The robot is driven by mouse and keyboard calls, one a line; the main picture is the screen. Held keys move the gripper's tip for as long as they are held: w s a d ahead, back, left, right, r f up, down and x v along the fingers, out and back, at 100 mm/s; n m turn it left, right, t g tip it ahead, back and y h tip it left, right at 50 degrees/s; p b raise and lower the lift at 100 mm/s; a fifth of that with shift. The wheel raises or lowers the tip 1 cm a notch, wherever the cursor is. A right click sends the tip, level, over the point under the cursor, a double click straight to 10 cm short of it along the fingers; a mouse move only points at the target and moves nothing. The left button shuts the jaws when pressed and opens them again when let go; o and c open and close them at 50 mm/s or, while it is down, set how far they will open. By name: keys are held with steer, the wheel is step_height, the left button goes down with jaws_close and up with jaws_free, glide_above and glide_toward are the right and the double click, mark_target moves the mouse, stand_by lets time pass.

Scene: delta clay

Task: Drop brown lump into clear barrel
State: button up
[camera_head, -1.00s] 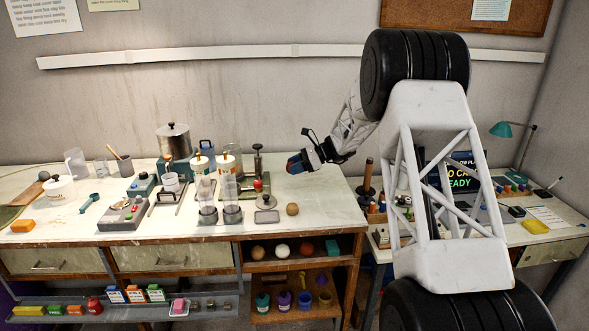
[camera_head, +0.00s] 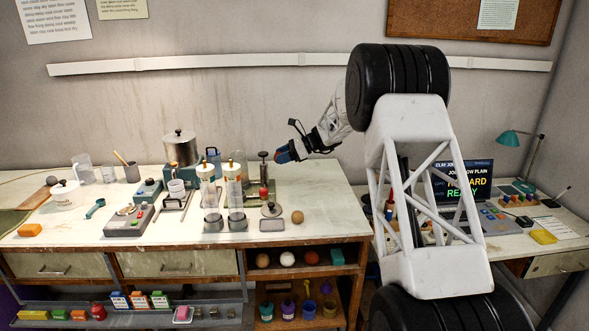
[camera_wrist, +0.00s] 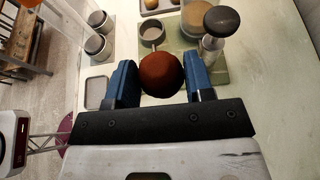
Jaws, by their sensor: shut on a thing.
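My gripper (camera_head: 283,153) is raised above the right part of the workbench, with its blue fingers pointing left. In the wrist view, my gripper (camera_wrist: 162,84) is shut on a round reddish-brown lump (camera_wrist: 161,74), one finger on each side. In the head view the lump is small and mostly covered by the fingers. Two upright clear barrels with dark bases stand side by side on the bench, left of and below my gripper: a left one (camera_head: 212,212) and a right one (camera_head: 235,212). The lump is apart from both.
A dark-topped press (camera_head: 263,172) stands between the barrels and my gripper. A tan ball (camera_head: 297,217) and a small square tray (camera_head: 272,225) lie on the bench near its front. The bench's right end is fairly clear.

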steer(key=w+a+r, duration=0.3)
steer(key=a+r, duration=0.2)
steer(key=a, duration=0.2)
steer(key=w+a+r, duration=0.4)
steer(key=a+r, duration=0.1)
steer(key=a, duration=0.2)
steer(key=shift+w+a+r, duration=0.25)
steer(key=shift+a+r, duration=0.05)
steer(key=shift+r, duration=0.05)
steer(key=shift+f, duration=0.15)
steer(key=shift+f, duration=2.8)
steer(key=o, duration=1)
steer(key=shift+d, duration=0.15)
steer(key=shift+v, duration=3.8)
